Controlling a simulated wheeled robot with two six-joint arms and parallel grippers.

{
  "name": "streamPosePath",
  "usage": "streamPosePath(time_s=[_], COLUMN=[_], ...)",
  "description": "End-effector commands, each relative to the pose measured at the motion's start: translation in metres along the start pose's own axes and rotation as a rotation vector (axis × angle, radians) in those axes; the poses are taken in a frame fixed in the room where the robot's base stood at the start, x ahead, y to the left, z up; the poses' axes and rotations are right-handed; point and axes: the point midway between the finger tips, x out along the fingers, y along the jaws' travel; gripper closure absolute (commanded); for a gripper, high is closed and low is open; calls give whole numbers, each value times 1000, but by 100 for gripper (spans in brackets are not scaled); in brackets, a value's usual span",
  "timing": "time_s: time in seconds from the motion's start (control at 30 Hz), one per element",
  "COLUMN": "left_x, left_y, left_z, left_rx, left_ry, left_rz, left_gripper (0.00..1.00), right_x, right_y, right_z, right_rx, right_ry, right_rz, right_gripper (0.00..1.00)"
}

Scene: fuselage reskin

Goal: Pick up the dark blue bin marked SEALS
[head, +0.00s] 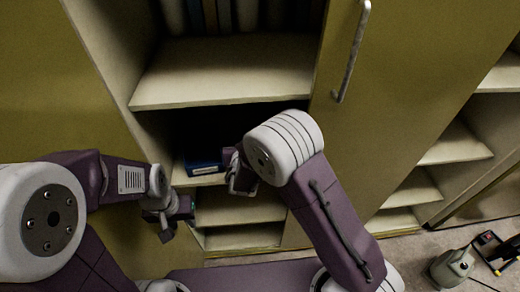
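A dark blue bin (205,168) sits on a lower shelf inside the open cabinet. Only its front part shows, with a small pale mark on it. Shadow and my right arm hide the rest, and the lettering is too small to read. My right gripper (238,182) is just right of the bin, and I cannot tell whether it touches it. My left gripper (170,222) is lower and to the left, apart from the bin, in front of the cabinet. The finger gaps of both grippers are unclear, and I see nothing held.
A pale shelf (225,72) spans the cabinet above the bin, with books or binders (225,15) on it. Lower shelves (240,212) look empty. A yellow door with a metal handle (352,55) stands at the right. A grey-green device (452,267) stands on the floor at far right.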

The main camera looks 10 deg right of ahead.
Motion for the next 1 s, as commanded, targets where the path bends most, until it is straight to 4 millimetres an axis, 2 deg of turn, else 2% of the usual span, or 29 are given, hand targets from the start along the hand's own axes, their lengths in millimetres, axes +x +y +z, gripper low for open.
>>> streamPosePath(time_s=[0.23, 0.33, 0.37, 1.0], left_x=[0, 0, 0, 0], left_y=[0, 0, 0, 0], left_z=[0, 0, 0, 0], left_rx=[0, 0, 0, 0], left_ry=[0, 0, 0, 0], left_rz=[0, 0, 0, 0], left_gripper=[64, 64, 64, 64], right_x=[4, 4, 3, 3], right_y=[0, 0, 0, 0], right_z=[0, 0, 0, -1], right_rx=[0, 0, 0, -1], right_ry=[0, 0, 0, 2], right_rz=[1, 0, 0, 0], right_gripper=[71, 99, 100, 100])
